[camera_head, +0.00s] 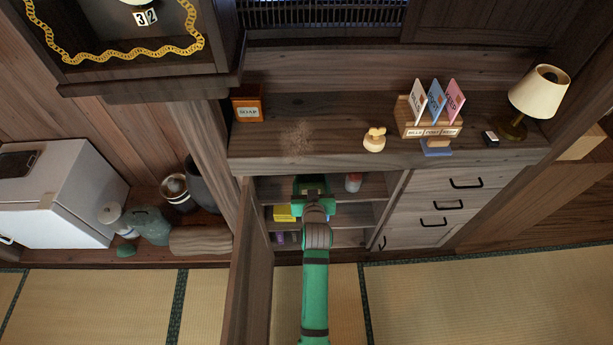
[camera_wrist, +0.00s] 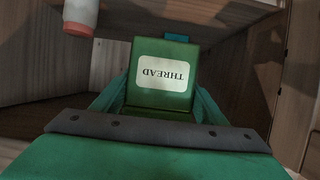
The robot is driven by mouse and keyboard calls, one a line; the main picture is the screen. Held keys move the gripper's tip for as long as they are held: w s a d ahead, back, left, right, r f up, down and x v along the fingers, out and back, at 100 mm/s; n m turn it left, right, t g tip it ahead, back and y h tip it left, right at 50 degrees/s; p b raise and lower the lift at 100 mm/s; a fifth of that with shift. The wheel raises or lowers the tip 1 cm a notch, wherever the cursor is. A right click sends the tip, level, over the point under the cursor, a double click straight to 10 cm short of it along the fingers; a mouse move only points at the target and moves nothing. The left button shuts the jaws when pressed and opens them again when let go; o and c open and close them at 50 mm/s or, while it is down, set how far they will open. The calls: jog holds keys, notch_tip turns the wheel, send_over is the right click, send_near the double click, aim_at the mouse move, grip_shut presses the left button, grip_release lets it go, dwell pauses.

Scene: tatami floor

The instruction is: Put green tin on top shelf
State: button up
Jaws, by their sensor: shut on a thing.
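The green tin (camera_wrist: 161,104), with a white label reading THREAD, is between the fingers of my gripper (camera_wrist: 160,95) in the wrist view. The label appears upside down there. In the head view my gripper (camera_head: 313,188) reaches into the open cabinet at the level of the top shelf (camera_head: 270,190). My green arm and gripper hide most of the tin in that view. I cannot tell whether the tin touches the shelf board.
A pale container with a red end (camera_head: 353,182) stands right of my gripper on the top shelf; it also shows in the wrist view (camera_wrist: 80,14). A yellow box (camera_head: 284,212) sits lower left. The open cabinet door (camera_head: 250,270) stands left of my arm. The countertop (camera_head: 330,110) overhangs.

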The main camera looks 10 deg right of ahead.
jog(key=w+f, duration=0.3)
jog(key=w, duration=0.1)
jog(key=w+f, duration=0.4)
jog(key=shift+w+f, duration=0.1)
jog(key=shift+f, duration=1.65)
jog(key=shift+f, duration=0.1)
jog(key=o, duration=1.3)
jog(key=shift+c, duration=0.2)
